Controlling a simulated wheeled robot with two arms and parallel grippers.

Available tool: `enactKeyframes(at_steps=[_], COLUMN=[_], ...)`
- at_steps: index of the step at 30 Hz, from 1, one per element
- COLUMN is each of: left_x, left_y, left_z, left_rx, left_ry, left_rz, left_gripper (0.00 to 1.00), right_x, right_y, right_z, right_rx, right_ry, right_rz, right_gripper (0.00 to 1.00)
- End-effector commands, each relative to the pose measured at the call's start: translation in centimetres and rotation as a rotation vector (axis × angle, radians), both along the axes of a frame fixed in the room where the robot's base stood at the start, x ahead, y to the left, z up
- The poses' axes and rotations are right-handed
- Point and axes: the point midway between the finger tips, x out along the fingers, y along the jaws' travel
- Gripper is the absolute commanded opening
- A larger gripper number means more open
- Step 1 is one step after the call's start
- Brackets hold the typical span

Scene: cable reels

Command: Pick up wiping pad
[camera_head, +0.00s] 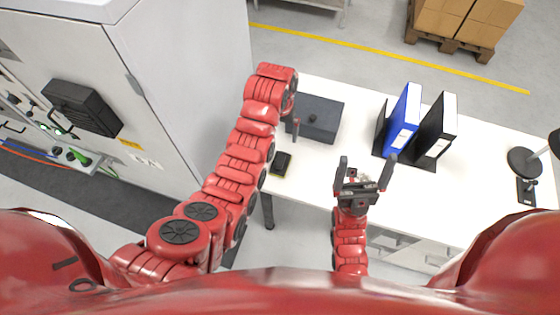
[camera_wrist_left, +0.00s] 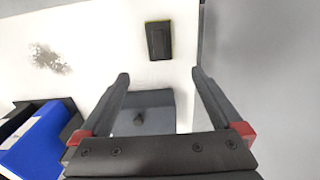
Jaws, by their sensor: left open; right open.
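The wiping pad (camera_head: 281,163), a small black block with a yellow-green edge, lies on the white table near its front left edge. In the left wrist view the pad (camera_wrist_left: 158,40) lies beyond my open fingertips, apart from them. My left gripper (camera_wrist_left: 160,76) is open and empty above the table. In the head view it is mostly hidden behind its own arm; one finger shows near the dark grey box. My right gripper (camera_head: 367,160) is open and empty over the front middle of the table, right of the pad.
A dark grey box with a knob (camera_head: 321,122) stands behind the pad. A blue binder (camera_head: 404,120) and a black binder (camera_head: 436,130) stand farther right. A speckled grey patch (camera_wrist_left: 48,58) lies on the table (camera_wrist_left: 85,30). A grey cabinet (camera_head: 185,80) stands left.

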Motion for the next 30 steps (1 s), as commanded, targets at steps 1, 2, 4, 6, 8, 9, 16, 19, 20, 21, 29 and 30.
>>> enactKeyframes(at_steps=[1, 2, 4, 6, 8, 9, 16, 19, 20, 21, 29, 30], left_x=[-0.1, -0.1, -0.1, -0.1, -0.1, 0.0, 0.0, -0.1, -0.2, -0.2, -0.3, -0.4], left_y=[0.0, 0.0, 0.0, 0.0, 0.0, 0.0, 0.0, 0.0, 0.1, 0.1, 0.0, 0.0], left_z=[-0.6, -1.0, -2.0, -3.3, -4.5, -5.3, -9.9, -10.4, -10.8, -11.3, -13.1, -13.6], left_rx=[0.002, 0.002, 0.001, 0.001, 0.001, 0.001, 0.001, 0.002, 0.003, 0.002, 0.001, 0.002], left_ry=[0.005, 0.005, 0.003, 0.002, 0.001, 0.001, -0.001, 0.003, 0.006, 0.004, 0.003, 0.005], left_rz=[0.000, 0.000, 0.000, 0.000, 0.000, 0.000, 0.001, 0.000, 0.000, 0.000, 0.000, 0.000], left_gripper=[1.00, 1.00, 1.00, 1.00, 1.00, 1.00, 1.00, 1.00, 1.00, 1.00, 1.00, 1.00], right_x=[0.0, 0.0, 0.0, 0.0, 0.0, 0.0, 0.0, 0.0, 0.0, 0.0, 0.0, 0.0], right_y=[0.0, 0.0, 0.0, 0.0, 0.0, 0.0, 0.0, 0.0, 0.0, 0.0, 0.0, 0.0], right_z=[-0.6, -1.0, -2.0, -3.2, -4.4, -5.2, -9.6, -8.9, -8.5, -8.3, -6.8, -6.4], right_rx=[0.000, 0.000, 0.000, 0.000, 0.000, 0.000, 0.000, 0.000, 0.000, 0.000, 0.000, 0.000], right_ry=[0.000, 0.000, 0.000, 0.000, 0.000, 0.000, 0.000, 0.001, 0.000, -0.001, 0.000, 0.000], right_rz=[0.000, 0.000, 0.000, 0.000, 0.000, 0.000, 0.000, 0.000, 0.000, 0.000, 0.000, 0.000], right_gripper=[0.95, 0.95, 0.95, 0.95, 0.95, 0.95, 0.95, 0.95, 0.95, 0.95, 0.95, 0.95])
